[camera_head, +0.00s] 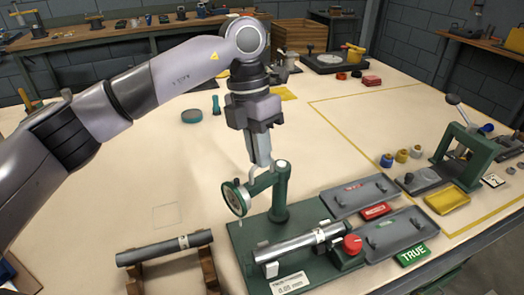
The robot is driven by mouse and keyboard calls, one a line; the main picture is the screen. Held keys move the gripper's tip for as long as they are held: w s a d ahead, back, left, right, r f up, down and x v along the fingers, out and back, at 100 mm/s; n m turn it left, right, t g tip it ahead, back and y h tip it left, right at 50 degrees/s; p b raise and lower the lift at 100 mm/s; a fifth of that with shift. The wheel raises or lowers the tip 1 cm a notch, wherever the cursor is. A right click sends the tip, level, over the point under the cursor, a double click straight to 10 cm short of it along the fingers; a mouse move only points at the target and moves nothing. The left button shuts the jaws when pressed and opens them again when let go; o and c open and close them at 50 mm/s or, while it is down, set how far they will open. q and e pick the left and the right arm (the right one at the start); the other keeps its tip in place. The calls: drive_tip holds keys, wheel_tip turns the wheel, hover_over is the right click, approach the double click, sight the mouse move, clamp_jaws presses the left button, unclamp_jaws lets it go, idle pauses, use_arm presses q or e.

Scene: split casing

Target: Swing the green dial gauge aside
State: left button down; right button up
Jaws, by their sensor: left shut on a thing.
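The green dial gauge (236,199) hangs on a bent arm from a green post (281,195). The post stands on a green base plate (241,236). A silver shaft (298,243) lies across supports on the plate, with a red knob (352,244) at its right end. The gauge hangs left of the post, above the shaft's left part. My left gripper (261,163) points down and is shut on the gauge's arm, between dial and post; its fingertips partly hide the grip. My right gripper is out of view.
A dark grey shaft (165,248) rests on wooden stands at front left. Right of the plate lie two grey trays (362,193) (396,232), a red label (376,211) and a green TRUE sign (412,254). A green press (467,150) stands far right. The table left of the gauge is mostly clear.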

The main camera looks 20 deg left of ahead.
use_arm(q)
drive_tip(key=shift+w+a+r+m, duration=0.1)
drive_tip(key=shift+w+a+m, duration=0.2)
drive_tip(key=shift+m, duration=0.4)
drive_tip(key=shift+w+a+r+m, duration=0.15)
drive_tip(key=shift+w+m, duration=0.1)
drive_tip(key=shift+m, duration=0.45)
drive_tip(key=shift+f, duration=0.1)
drive_tip(key=c, duration=1.2)
unclamp_jaws()
drive_tip(key=shift+f, duration=0.1)
wheel_tip(320, 180, up, 7)
drive_tip(key=w, duration=0.1)
drive_tip(key=shift+a, duration=0.45)
